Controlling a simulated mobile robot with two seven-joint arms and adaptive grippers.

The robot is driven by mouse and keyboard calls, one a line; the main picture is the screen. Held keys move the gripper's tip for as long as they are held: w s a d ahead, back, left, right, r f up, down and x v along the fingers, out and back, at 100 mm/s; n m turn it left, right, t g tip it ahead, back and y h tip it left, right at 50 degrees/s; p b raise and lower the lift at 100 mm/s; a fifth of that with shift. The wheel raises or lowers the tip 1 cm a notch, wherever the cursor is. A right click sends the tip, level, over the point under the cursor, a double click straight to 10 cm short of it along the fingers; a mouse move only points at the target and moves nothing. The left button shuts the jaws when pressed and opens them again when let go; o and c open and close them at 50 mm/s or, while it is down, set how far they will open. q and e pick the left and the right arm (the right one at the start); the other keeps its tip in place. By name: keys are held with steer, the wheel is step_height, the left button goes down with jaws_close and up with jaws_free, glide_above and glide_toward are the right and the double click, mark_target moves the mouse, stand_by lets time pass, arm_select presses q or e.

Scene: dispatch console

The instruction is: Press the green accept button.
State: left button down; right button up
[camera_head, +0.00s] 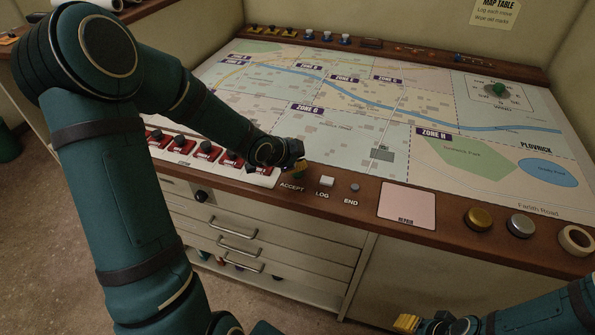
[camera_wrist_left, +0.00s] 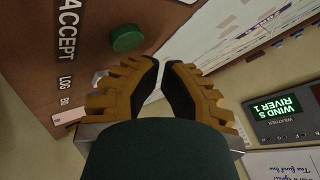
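The green accept button (camera_wrist_left: 127,38) shows in the left wrist view as a round cap on the brown wood rail, beside the ACCEPT label. It is above and left of the fingertips, clear of them in that picture. My left gripper (camera_head: 300,168) hangs over the rail just above the ACCEPT label in the head view and hides the button there. In the left wrist view my left gripper (camera_wrist_left: 161,64) has yellow fingers with dark pads, a narrow gap between the tips and nothing held. My right gripper (camera_head: 407,323) is low, in front of the console, its finger opening unclear.
Beside ACCEPT are a white LOG button (camera_head: 327,181) and a small grey END button (camera_head: 354,188). Red-based switches (camera_head: 205,151) line the rail to the left. A pink pad (camera_head: 407,205), a brass knob (camera_head: 478,218) and a silver knob (camera_head: 520,225) lie right. The map (camera_head: 350,110) is flat behind.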

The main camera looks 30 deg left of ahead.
arm_select(q)
steer(key=shift+r, duration=0.1)
step_height(320, 180, up, 5)
steer(key=p, duration=0.5)
stand_by(0.8)
